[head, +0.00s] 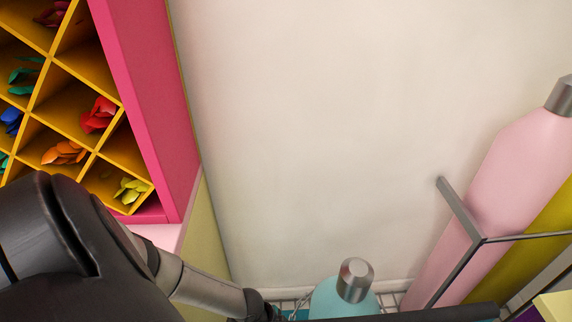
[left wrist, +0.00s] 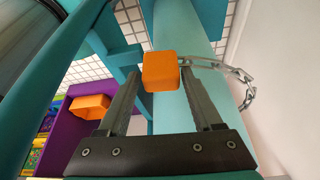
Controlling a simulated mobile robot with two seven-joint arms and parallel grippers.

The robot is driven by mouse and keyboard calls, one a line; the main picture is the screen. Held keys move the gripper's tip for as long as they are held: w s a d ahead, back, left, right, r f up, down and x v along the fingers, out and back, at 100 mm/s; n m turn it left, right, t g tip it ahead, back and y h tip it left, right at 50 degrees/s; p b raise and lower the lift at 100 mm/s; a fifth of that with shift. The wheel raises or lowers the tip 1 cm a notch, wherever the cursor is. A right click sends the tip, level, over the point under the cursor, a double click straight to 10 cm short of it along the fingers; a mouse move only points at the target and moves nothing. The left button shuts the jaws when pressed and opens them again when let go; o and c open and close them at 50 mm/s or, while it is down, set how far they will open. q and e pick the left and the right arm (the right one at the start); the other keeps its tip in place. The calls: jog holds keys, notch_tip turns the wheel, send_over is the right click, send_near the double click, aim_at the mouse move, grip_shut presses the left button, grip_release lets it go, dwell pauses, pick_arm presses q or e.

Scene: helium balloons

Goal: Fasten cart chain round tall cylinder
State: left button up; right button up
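The teal cylinder (head: 330,298) stands upright with a metal cap at the bottom of the head view. Its long body (left wrist: 183,32) runs behind my gripper in the left wrist view. My left gripper (left wrist: 160,72) has its fingers on either side of an orange block (left wrist: 160,71) and holds it close to the cylinder. A steel chain (left wrist: 243,80) runs from beside the block to the right and hangs in a curve past the cylinder's edge. Whether it passes behind the cylinder is hidden. In the head view my left gripper is mostly cut off. My right gripper is not in view.
A pink cylinder (head: 500,180) and an olive cylinder (head: 535,235) stand at right behind a grey metal frame (head: 461,210). A pink-edged rack (head: 150,100) of balloons is at left. Another orange piece (left wrist: 90,104) sits on a purple panel (left wrist: 62,130). A bare wall fills the middle.

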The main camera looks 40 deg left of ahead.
pick_arm(q)
jog(key=shift+o, duration=1)
jog(key=shift+w+a, duration=0.1)
jog(key=shift+r, duration=0.15)
jog(key=p+v, duration=0.6)
jog(key=v, duration=0.9)
jog(key=shift+c, duration=0.3)
